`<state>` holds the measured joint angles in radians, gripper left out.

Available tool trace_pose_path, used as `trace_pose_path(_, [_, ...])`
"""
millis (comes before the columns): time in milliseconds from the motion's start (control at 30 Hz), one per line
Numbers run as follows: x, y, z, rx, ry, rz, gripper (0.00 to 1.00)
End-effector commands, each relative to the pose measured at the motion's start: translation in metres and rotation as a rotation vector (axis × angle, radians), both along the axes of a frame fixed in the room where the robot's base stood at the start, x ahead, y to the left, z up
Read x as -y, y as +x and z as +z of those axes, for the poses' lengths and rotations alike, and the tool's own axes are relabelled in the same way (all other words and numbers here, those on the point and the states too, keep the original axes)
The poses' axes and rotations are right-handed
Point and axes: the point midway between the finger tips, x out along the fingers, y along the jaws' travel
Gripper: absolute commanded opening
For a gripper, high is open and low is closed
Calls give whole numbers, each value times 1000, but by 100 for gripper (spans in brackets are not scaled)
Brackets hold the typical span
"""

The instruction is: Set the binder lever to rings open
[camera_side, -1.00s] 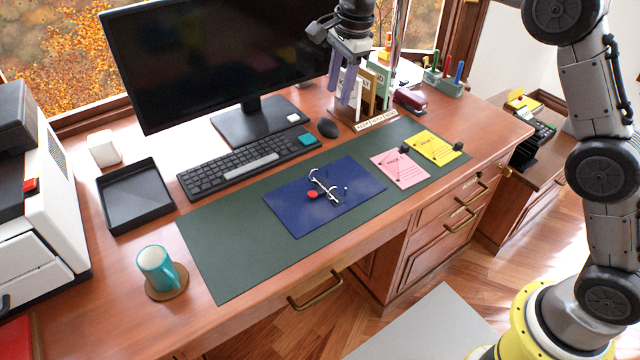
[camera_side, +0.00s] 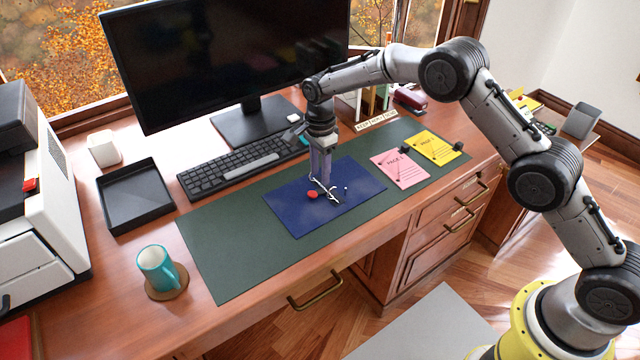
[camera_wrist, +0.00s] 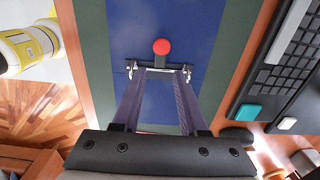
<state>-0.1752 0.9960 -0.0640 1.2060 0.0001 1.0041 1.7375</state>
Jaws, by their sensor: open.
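The binder (camera_side: 350,190) lies open and flat on the green desk mat, a dark blue sheet with a metal ring mechanism (camera_side: 328,192) at its middle. The lever's round red knob (camera_side: 312,194) is at the left end of the mechanism. In the wrist view the red knob (camera_wrist: 161,46) sits just beyond my fingertips, on a short dark lever (camera_wrist: 160,62). My gripper (camera_side: 320,178) is over the mechanism, pointing down, fingers apart. In the wrist view my gripper (camera_wrist: 160,75) has its fingertips near the ring bar, either side of the lever's line. Contact cannot be told.
A keyboard (camera_side: 230,167) and monitor (camera_side: 230,60) stand behind the mat (camera_side: 225,250). Pink (camera_side: 399,169) and yellow (camera_side: 437,148) pages lie right of the binder. A teal mug (camera_side: 157,268) and black tray (camera_side: 137,195) are at left. The mat's front is clear.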

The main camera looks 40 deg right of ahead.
Motion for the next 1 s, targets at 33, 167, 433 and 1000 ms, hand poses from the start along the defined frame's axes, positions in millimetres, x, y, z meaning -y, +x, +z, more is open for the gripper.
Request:
trace_pose_path(33, [0,-1,-11,-4,-1,0,42])
trace_pose_path(167, [0,-1,-31,-3,0,0,42])
trace_pose_path(433, [0,0,-50,1,0,0,42])
trace_pose_path(1000, [0,0,-51,1,0,0,0])
